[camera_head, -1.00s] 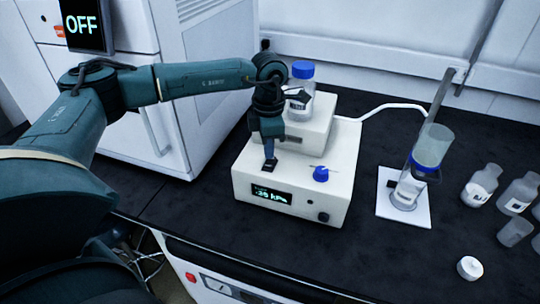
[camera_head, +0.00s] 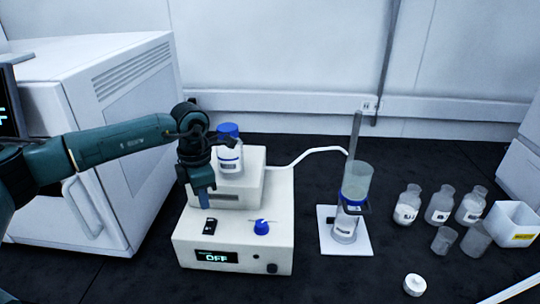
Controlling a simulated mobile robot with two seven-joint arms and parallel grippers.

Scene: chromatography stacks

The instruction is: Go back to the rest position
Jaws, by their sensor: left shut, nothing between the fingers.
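My left gripper (camera_head: 205,205) points down over the front part of a cream vacuum pump box (camera_head: 185,238), with its fingers shut and empty. The fingertips are close above a small dark rocker switch (camera_head: 210,226) on the pump's top and look apart from it. My left arm (camera_head: 110,143) reaches in from the left, in front of a white cabinet. The pump's display (camera_head: 216,257) reads OFF. A blue knob (camera_head: 261,227) sits to the right of the switch. My right gripper is not in view.
A blue-capped bottle (camera_head: 229,155) stands on the pump's raised rear part, close to my gripper. A white oven-like cabinet (camera_head: 130,95) stands left. To the right are a filter column on a stand (camera_head: 357,185), several bottles, beakers and a white bin (camera_head: 512,224).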

